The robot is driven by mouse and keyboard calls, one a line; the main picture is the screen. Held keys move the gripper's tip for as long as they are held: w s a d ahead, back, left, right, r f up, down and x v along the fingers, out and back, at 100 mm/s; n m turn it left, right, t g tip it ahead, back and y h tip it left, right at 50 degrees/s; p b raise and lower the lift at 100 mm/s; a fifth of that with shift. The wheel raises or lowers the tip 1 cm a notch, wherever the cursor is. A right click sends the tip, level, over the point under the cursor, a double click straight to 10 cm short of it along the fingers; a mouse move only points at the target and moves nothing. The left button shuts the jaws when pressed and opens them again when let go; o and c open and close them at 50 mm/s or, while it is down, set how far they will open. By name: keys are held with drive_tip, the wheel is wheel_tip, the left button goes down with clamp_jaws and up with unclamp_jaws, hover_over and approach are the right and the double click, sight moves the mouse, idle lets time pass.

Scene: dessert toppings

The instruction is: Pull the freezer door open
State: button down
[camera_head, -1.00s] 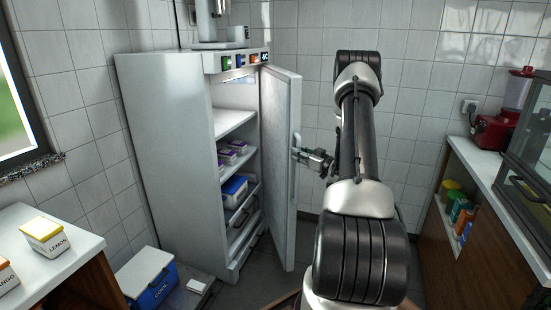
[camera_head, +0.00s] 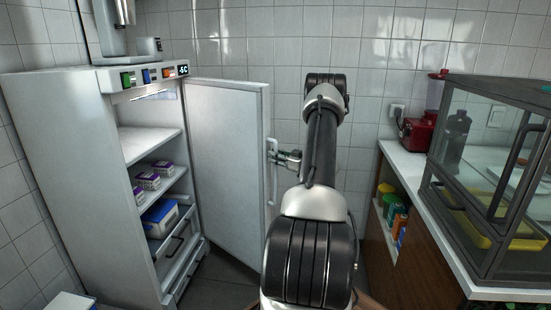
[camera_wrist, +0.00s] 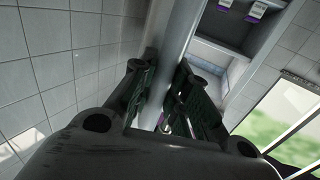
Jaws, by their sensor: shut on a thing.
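The white freezer (camera_head: 60,170) stands at the left in the head view, with its door (camera_head: 228,165) swung wide open to the right. The door's vertical handle (camera_head: 272,170) is on its right edge. My gripper (camera_head: 292,158) is at the handle and shut on it. In the wrist view my gripper's two dark fingers (camera_wrist: 165,95) sit on either side of the pale handle bar (camera_wrist: 180,40). The fingertips' contact with the handle is partly hidden behind my wrist.
Inside the freezer are shelves with purple-and-white tubs (camera_head: 148,180), a blue-and-white box (camera_head: 160,217) and drawers (camera_head: 178,245). At the right, a counter (camera_head: 405,160) holds a red appliance (camera_head: 418,134) and a glass display case (camera_head: 495,170). Some floor shows below the door.

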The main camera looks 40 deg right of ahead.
drive_tip(key=shift+d, duration=0.15)
drive_tip(key=c, duration=1.4)
unclamp_jaws()
drive_tip(key=shift+o, duration=0.2)
drive_tip(key=v, duration=1.2)
